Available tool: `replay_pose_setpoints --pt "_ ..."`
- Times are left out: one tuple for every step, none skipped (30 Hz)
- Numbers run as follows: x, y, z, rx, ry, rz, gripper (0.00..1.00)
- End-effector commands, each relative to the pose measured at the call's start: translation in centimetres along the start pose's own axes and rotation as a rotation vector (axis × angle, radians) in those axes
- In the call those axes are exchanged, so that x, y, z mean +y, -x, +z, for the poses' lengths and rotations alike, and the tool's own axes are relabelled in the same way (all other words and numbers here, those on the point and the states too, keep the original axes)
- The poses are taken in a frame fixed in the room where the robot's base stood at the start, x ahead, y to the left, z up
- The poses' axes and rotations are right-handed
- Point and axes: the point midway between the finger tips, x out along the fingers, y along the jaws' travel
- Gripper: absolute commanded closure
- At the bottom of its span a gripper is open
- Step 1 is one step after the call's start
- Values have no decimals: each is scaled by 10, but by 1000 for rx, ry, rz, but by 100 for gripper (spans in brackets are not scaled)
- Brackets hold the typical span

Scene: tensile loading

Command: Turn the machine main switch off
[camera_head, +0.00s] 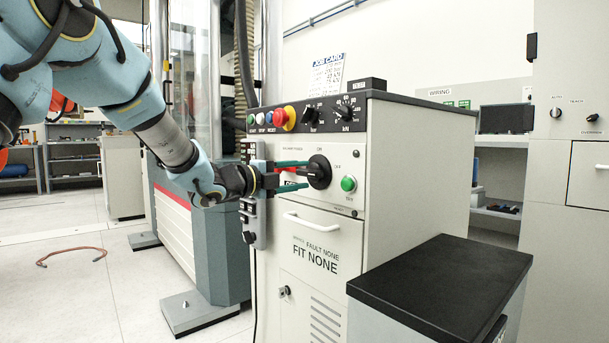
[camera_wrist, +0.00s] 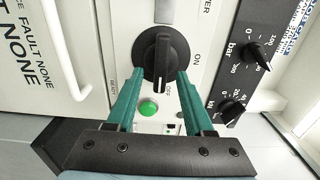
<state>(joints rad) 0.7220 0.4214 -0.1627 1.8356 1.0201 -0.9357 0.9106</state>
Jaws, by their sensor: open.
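The main switch is a round black rotary knob with a raised bar handle (camera_head: 319,171) on the white cabinet front. In the wrist view the knob (camera_wrist: 160,55) shows its handle running up and down, its lower end toward the OFF label; the ON label is to the right. In the head view the handle lies roughly level. My gripper (camera_head: 305,175) is open at the knob, its two green fingers one above and one below the handle. In the wrist view my gripper (camera_wrist: 160,74) has a finger on either side of the handle, with gaps visible. Contact with the knob's rim cannot be told.
A green button (camera_head: 348,184) sits right of the switch. A red emergency stop (camera_head: 289,118) and two black dials are on the panel above. A white drawer handle (camera_head: 311,223) juts out below. A black-topped box (camera_head: 440,285) stands in front at the right.

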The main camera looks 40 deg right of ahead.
Motion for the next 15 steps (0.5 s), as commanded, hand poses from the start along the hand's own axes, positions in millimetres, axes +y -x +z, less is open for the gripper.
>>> replay_pose_setpoints --pt "-2 11 1 -3 0 0 48" --pt "-2 18 1 -4 0 1 48" --pt "-2 26 1 -3 0 0 48" --pt "-2 32 1 -3 1 0 48" --pt "-2 38 1 -4 1 1 48" --pt "-2 46 1 -4 1 1 48" --pt "-2 52 1 -3 0 1 48" --pt "-1 57 1 -3 0 1 48" --pt "-1 64 1 -3 1 0 48" --pt "-1 68 1 -4 1 1 48" --pt "-1 72 1 -3 1 1 48" --pt "-1 76 0 -2 1 0 48" --pt "-1 79 0 -2 1 0 48" --pt "-1 81 0 -2 1 0 48" --pt "0 84 0 -1 1 1 48"
